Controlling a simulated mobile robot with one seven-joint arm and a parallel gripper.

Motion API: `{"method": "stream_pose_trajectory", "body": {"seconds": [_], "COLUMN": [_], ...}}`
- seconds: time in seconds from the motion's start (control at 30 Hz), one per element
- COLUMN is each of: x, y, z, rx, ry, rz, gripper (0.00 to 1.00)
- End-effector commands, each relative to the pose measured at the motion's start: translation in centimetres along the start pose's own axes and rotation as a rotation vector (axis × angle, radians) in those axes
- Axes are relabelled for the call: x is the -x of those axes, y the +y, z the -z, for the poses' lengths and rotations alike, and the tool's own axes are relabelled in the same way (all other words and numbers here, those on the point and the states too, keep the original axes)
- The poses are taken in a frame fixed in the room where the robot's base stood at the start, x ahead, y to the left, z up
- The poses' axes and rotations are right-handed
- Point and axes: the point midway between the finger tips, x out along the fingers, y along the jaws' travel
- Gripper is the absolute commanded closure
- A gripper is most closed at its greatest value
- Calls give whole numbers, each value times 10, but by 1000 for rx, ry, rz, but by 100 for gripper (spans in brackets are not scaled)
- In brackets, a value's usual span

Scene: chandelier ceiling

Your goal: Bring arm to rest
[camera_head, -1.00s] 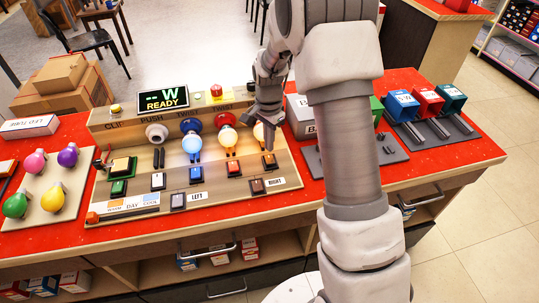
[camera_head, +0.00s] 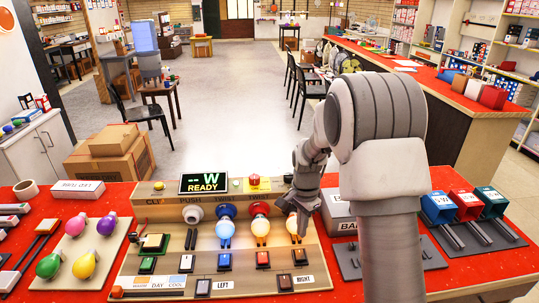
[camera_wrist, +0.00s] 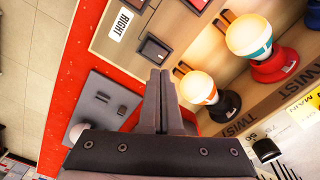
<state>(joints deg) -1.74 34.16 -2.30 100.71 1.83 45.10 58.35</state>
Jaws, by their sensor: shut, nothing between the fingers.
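My arm reaches in from the lower right in the head view and bends over at the top. My gripper (camera_head: 300,232) hangs over the right part of the wooden test panel (camera_head: 131,262), beside the rightmost lit bulb. In the wrist view my gripper (camera_wrist: 160,75) has its two dark fingers together with nothing between them. The panel's lit bulbs (camera_head: 260,231) stand in coloured sockets, and a display (camera_head: 204,183) reads "-- W READY". The rightmost bulb is partly hidden by my gripper.
Pink, purple, green and yellow bulbs lie on a board (camera_head: 78,246) at left. Blue, red and green bins (camera_head: 466,206) stand at right on the red counter (camera_head: 500,262). Cardboard boxes (camera_head: 103,155) sit beyond the counter. Open floor (camera_head: 225,115) lies behind.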

Motion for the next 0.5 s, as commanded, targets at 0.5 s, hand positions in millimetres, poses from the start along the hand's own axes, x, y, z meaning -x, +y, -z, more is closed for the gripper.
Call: {"method": "stream_pose_trajectory", "body": {"seconds": [0.5], "x": [133], "y": [58], "z": [-34], "rx": [331], "ry": [98], "rz": [135], "gripper": [100]}}
